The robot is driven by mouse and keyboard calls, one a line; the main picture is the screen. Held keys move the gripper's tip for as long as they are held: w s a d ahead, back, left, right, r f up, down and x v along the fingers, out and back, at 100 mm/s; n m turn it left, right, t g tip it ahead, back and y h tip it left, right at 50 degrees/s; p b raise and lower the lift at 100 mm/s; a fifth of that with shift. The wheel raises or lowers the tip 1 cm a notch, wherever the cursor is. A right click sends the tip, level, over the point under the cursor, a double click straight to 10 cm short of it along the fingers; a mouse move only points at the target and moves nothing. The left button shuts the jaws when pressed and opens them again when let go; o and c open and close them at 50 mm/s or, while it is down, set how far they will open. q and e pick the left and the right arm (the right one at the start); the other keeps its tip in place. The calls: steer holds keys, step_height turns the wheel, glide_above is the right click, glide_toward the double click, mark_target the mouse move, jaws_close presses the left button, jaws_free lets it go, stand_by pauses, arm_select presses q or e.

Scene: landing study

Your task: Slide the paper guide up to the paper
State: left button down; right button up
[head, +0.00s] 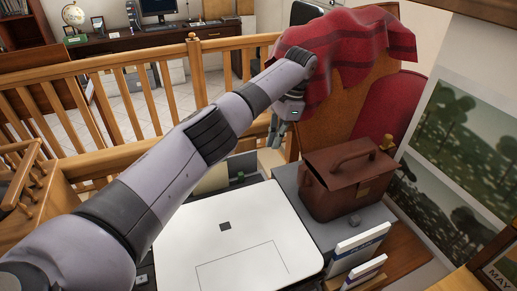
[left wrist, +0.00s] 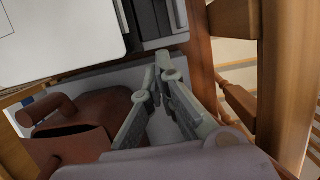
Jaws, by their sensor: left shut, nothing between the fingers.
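A white-topped machine, likely a printer (head: 240,235), stands at the bottom middle of the head view. Behind its lid is a dark tray area with a pale upright sheet, possibly the paper (head: 214,180), and a small green piece (head: 240,177). I cannot tell which part is the paper guide. My left gripper (head: 277,138) is shut and empty, above and beyond the printer's far right corner, apart from it. In the left wrist view the left fingers (left wrist: 164,72) meet near the printer's dark slotted part (left wrist: 158,22) and white lid (left wrist: 60,30). My right gripper is not in view.
A brown leather bag (head: 347,182) stands on a grey surface right of the printer; it also shows in the wrist view (left wrist: 80,130). A wooden railing (head: 150,95) runs behind. A red blanket (head: 345,50) hangs near my left wrist. White-spined books (head: 355,252) stand at right front.

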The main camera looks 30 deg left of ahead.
arm_select(q)
steer(key=p+x, duration=0.1)
steer(key=x, duration=0.3)
steer(key=p+x, duration=0.1)
steer(key=x, duration=0.4)
steer(key=shift+a+f+p, duration=0.25)
steer(key=shift+f+p, duration=0.05)
steer(key=shift+s+a+r+p, duration=0.2)
steer(key=shift+s+a+p, duration=0.7)
steer(key=shift+s+p, duration=0.1)
steer(key=shift+s+a+f, duration=0.1)
steer(key=shift+s+a, duration=0.2)
steer(key=shift+s, duration=0.15)
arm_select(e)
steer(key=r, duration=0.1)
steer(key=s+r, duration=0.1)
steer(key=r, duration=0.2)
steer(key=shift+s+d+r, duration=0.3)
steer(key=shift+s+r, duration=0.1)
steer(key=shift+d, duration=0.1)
